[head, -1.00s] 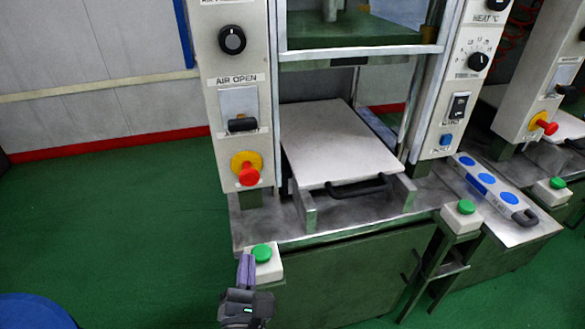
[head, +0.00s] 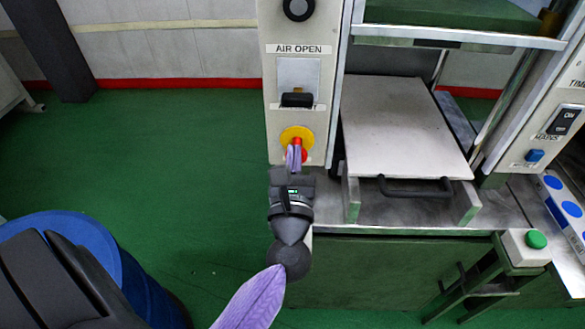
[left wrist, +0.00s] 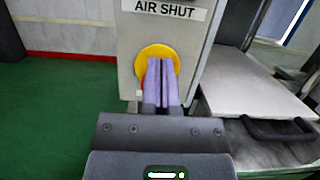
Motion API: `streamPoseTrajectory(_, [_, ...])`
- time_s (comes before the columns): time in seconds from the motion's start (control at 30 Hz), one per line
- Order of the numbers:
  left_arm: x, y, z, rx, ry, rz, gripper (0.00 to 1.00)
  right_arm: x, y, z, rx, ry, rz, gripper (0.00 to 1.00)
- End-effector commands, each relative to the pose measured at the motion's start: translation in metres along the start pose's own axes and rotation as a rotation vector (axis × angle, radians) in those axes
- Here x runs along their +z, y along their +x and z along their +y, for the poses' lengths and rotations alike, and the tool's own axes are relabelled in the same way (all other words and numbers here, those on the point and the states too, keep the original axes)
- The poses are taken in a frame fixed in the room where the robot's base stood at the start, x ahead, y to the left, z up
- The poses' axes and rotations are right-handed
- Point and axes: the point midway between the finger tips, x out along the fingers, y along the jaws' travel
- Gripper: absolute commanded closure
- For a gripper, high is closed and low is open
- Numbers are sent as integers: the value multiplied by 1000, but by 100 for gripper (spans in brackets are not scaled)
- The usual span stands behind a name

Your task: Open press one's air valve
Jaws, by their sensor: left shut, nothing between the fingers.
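The air valve is a black lever (head: 297,100) on a grey plate below the "AIR OPEN" label (head: 299,49), on the press's left control panel. The lever sits at the lower end of its plate, close above the lower label. In the left wrist view that label reads "AIR SHUT" (left wrist: 165,8), and the lever is out of frame. My left gripper (head: 294,152) is shut and empty, its purple fingers below the lever, in front of the red button on its yellow disc (head: 297,133). The fingers (left wrist: 161,80) hide most of the button. My right gripper is not in view.
A white plate (head: 400,125) with a black handle (head: 414,188) lies on the press to the right. A green button (head: 536,239) stands at the front right. A blue drum (head: 95,255) is at the lower left. Green floor left of the panel is clear.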

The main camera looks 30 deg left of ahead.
Motion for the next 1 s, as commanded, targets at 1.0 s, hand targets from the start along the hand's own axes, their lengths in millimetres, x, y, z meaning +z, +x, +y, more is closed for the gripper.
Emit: streamPoseTrajectory(1.0, [65, 48, 0, 0, -1, -2, 100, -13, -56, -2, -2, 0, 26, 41])
